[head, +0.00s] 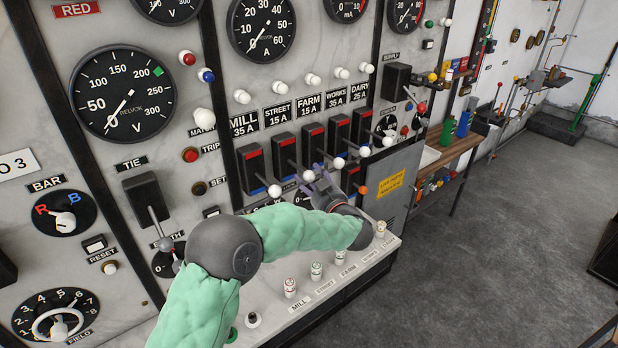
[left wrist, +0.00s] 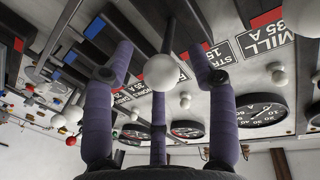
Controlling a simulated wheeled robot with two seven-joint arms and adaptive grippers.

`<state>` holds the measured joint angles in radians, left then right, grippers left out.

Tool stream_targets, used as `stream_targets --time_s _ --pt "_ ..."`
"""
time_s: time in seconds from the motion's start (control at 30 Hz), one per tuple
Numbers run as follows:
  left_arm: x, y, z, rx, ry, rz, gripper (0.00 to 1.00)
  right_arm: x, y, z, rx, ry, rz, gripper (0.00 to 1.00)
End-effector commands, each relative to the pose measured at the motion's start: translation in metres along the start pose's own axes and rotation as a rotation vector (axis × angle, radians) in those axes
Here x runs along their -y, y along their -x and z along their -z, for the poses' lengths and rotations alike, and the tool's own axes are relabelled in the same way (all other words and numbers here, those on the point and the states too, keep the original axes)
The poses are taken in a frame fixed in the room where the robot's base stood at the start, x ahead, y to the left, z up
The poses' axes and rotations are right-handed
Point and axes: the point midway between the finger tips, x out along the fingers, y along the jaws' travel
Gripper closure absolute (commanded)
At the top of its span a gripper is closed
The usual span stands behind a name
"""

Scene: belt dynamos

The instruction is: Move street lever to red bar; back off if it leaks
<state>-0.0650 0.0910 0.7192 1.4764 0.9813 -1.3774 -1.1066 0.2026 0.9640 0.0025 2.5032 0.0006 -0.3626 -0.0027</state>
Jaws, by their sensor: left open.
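The street lever (head: 308,176) has a white ball knob on a rod from a black switch box under the STREET 15 A plate. Its red bar (head: 285,141) is at the top of the box. The lever hangs down, away from the red bar, like its neighbours. My left gripper (head: 318,183) is at this knob, its purple fingers open. In the left wrist view the white knob (left wrist: 162,70) is between the spread fingers; I cannot tell whether any finger touches it. My right gripper is not in view.
The mill lever knob (head: 274,190) is close on the left and the farm lever knob (head: 338,163) close on the right. A sloping ledge with small labelled knobs (head: 316,270) runs below. A wooden bench (head: 455,150) and open grey floor lie to the right.

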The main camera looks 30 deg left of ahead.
Motion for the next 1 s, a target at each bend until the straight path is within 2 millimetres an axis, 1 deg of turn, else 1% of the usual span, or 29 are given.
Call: stream_targets --time_s 0.03,0.17,0.47,0.5,0.57,0.6,0.67,1.0 --pt "0.0002 -0.0052 -0.0009 0.001 -0.001 0.001 0.43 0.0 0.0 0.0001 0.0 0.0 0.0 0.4" --pt "0.0003 -0.0118 -0.0001 0.0 0.0 0.001 0.43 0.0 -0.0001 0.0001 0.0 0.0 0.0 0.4" --pt "0.0001 -0.0132 0.0001 0.0 0.0 0.0 0.43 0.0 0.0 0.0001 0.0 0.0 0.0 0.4" --pt "0.0001 -0.0132 0.0 0.0 0.0 0.0 0.54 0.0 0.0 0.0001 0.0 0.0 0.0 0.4" --pt "0.0001 -0.0131 0.0 0.0 0.0 0.0 0.71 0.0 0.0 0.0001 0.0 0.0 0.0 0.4" --pt "0.0002 -0.0131 0.0 0.0 0.0 0.0 0.82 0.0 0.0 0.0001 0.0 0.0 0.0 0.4" --pt "0.0001 -0.0131 -0.0001 0.0 0.0 0.0 0.99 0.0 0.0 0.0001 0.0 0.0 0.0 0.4" --pt "0.0001 -0.013 -0.0001 0.002 0.0 -0.001 1.0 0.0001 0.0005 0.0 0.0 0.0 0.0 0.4"
